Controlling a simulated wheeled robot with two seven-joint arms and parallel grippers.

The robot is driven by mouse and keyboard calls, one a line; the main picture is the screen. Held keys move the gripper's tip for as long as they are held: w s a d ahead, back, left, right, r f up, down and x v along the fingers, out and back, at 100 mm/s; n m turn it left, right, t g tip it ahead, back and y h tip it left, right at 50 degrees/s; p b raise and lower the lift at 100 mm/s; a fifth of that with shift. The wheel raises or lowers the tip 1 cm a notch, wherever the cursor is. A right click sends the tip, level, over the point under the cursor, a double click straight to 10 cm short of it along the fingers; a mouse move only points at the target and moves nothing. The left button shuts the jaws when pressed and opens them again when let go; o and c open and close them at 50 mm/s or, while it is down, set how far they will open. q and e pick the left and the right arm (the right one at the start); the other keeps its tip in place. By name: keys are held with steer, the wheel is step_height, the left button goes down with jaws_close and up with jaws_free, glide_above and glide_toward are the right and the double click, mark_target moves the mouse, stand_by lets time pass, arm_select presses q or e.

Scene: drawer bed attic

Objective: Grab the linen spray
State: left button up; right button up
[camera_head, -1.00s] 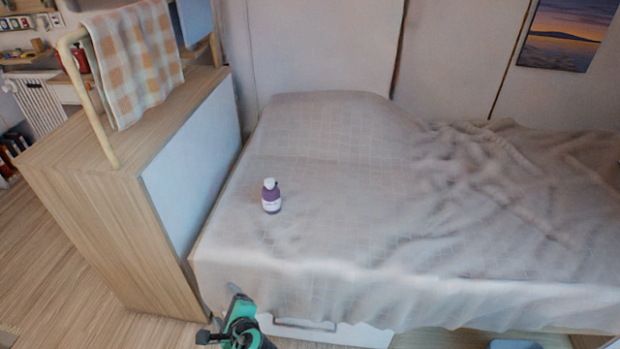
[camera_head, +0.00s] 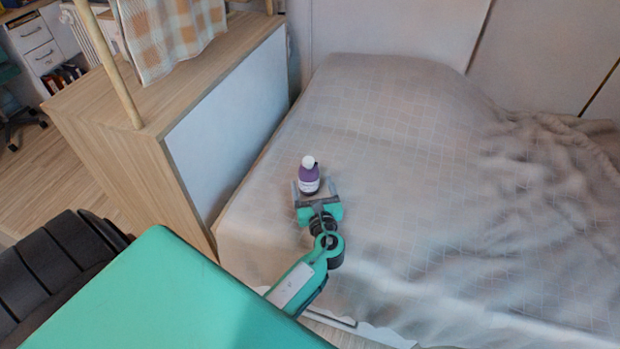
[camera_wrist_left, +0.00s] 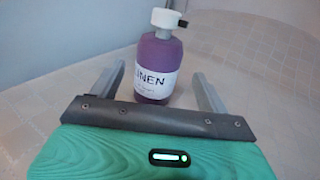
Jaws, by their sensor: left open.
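The linen spray (camera_head: 309,178) is a small purple bottle with a white cap and a white label. It stands upright on the bed. My left gripper (camera_head: 314,187) is open, with one finger on each side of the bottle. In the left wrist view the gripper (camera_wrist_left: 160,85) has gaps between its fingers and the bottle, wider on the right. My right gripper is not in view.
The bed (camera_head: 400,170) has a pale checked cover, smooth around the bottle and rumpled at right. A wooden cabinet (camera_head: 130,150) with a pale side panel stands left of the bed. A checked towel (camera_head: 168,35) hangs on a rail above it.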

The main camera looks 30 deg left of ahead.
arm_select(q)
steer(key=shift+b+x, duration=0.35)
steer(key=shift+x, duration=2.75)
steer(key=shift+s+a+f, duration=0.1)
steer(key=shift+s, duration=0.05)
steer(key=c, duration=1.1)
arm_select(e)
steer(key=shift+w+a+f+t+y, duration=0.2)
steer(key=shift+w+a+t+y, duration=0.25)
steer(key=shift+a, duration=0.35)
